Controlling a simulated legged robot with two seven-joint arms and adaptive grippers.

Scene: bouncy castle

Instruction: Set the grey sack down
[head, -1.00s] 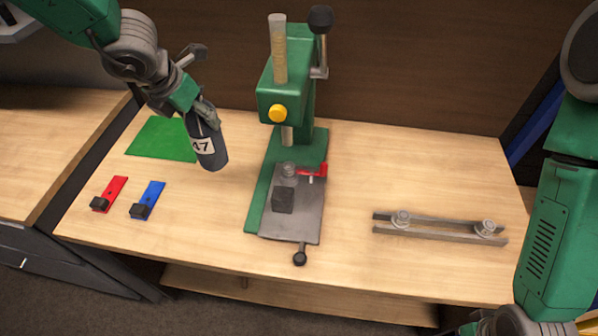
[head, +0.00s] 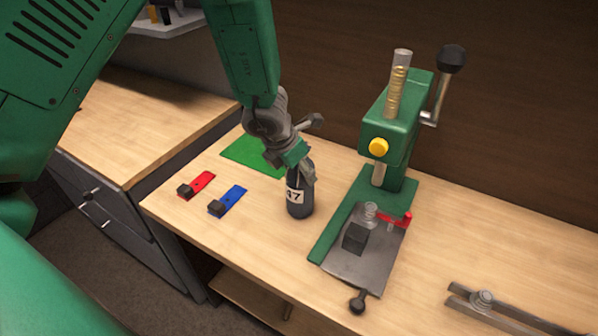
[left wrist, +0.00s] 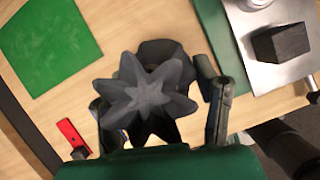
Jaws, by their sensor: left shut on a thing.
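The grey sack (head: 297,198) is dark, upright and carries a white label ending in 7. It is at the table, between the green mat and the green press; I cannot tell if its base touches the wood. My left gripper (head: 302,171) is shut on its upper part from above. In the left wrist view the sack's gathered, star-shaped top (left wrist: 148,98) sits between the two fingers and hides its lower body. My right gripper is out of view.
The green mat (head: 252,155) lies behind the sack. A red strip (head: 203,182) and a blue strip (head: 233,199), each with a black block, lie to its left. Bare wood lies in front.

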